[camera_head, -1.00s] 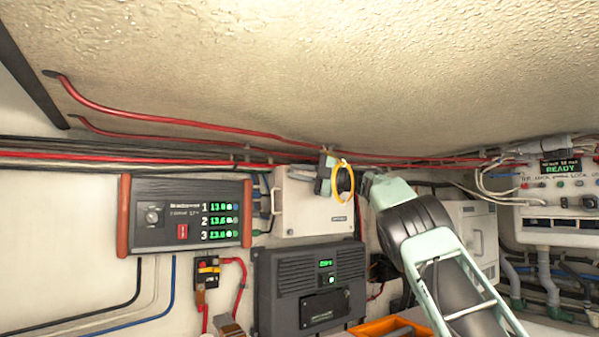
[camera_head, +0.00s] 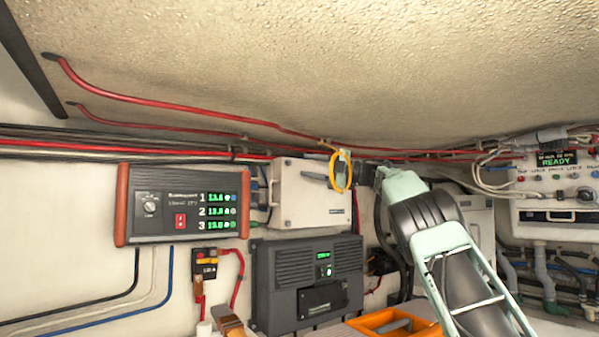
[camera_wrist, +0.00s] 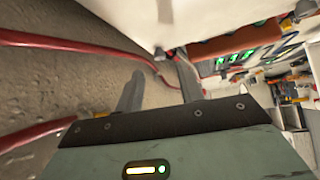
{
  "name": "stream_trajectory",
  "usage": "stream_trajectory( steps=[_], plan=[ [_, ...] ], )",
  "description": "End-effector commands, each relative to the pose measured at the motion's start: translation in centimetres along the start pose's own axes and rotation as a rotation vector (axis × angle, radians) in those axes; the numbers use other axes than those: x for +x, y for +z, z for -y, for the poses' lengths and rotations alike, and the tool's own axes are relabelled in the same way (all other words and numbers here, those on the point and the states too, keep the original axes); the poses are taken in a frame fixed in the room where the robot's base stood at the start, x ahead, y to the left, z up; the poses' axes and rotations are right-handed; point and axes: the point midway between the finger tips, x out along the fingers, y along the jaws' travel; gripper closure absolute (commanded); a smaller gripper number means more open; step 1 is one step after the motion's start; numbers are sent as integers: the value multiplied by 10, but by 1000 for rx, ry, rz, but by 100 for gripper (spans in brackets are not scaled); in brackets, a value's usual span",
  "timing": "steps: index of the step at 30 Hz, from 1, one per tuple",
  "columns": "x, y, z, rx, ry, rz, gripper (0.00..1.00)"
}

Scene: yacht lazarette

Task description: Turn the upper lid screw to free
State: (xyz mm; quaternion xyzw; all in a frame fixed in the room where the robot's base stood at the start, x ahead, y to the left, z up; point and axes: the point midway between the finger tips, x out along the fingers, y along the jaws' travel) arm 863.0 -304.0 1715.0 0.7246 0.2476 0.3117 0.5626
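A white box with a lid (camera_head: 305,198) is fixed to the back wall in the head view. My gripper (camera_wrist: 159,62) is in front of the wall by the box's upper right corner. In the wrist view its two fingers stand apart with nothing held between them. A pale surface, probably the box, fills the top of the wrist view. A small dark spot beyond the fingertips may be a screw, but it is too small to tell. In the head view, a yellow loop (camera_head: 341,188) and my arm overlap the gripper area. The upper lid screw cannot be made out there.
Red cables (camera_head: 190,105) run along the ceiling and wall close above the box. A display panel (camera_head: 150,226) is to its left and a dark grey unit (camera_head: 285,285) is below it. A READY panel (camera_head: 540,215) is far right.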

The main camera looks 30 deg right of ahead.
Motion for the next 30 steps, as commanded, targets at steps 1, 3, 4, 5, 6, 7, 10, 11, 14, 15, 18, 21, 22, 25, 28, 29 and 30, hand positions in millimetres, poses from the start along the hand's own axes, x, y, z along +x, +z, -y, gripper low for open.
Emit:
stream_trajectory(
  steps=[1,3,4,5,6,7,10,11,14,15,18,21,22,25,28,29,30],
  plan=[
    [-15,2,6,-1,1,5,62],
    [-32,2,5,-1,1,4,62],
    [-39,2,5,-2,1,5,62],
    [-46,2,5,-2,1,3,62],
    [-56,2,5,-1,1,4,62],
    [-62,2,4,-1,1,3,62],
    [-84,1,4,-3,1,2,62],
    [-90,1,3,-2,1,2,62],
    [-107,1,3,-1,0,2,62],
    [-112,1,2,-1,0,1,62],
    [-122,1,2,-1,0,1,62],
    [-127,0,1,0,-1,-2,62],
    [-128,0,1,0,-1,-2,62],
    [-129,0,1,1,-1,-2,62],
    [-128,0,0,1,0,-2,62],
    [-128,0,0,1,0,-2,62],
    [-128,0,0,1,0,-2,62]
  ],
)
